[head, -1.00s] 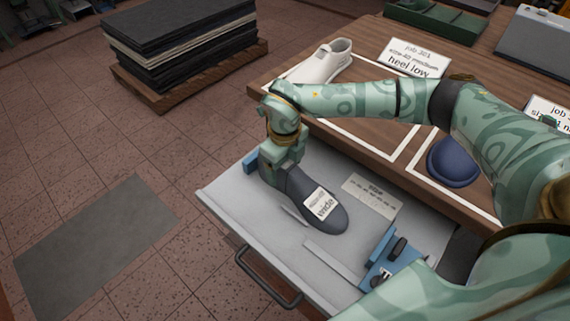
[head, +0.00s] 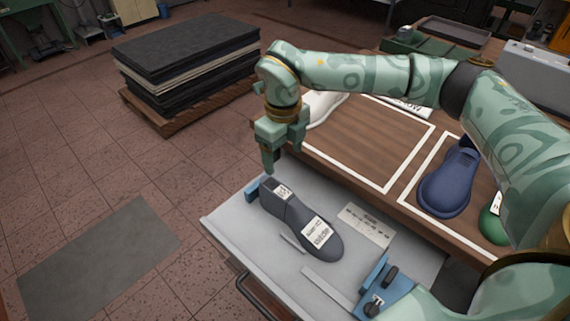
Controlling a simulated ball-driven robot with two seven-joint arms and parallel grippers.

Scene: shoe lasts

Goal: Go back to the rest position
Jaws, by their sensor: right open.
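My right gripper (head: 283,150) is in the middle of the head view, above the heel end of a dark grey shoe last (head: 290,214). It is open and empty, with a gap between it and the last. The grey last lies in the open drawer (head: 228,226) and carries two white labels, one on its heel top and one on its forepart. My left gripper is not in view.
A blue last (head: 447,186) and a green round thing (head: 494,225) are on the wooden bench (head: 365,150). A white last (head: 322,106) is partly hidden behind my arm. Blue blocks (head: 385,285) sit in the drawer. Stacked dark sheets (head: 185,55) stand on the floor at left.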

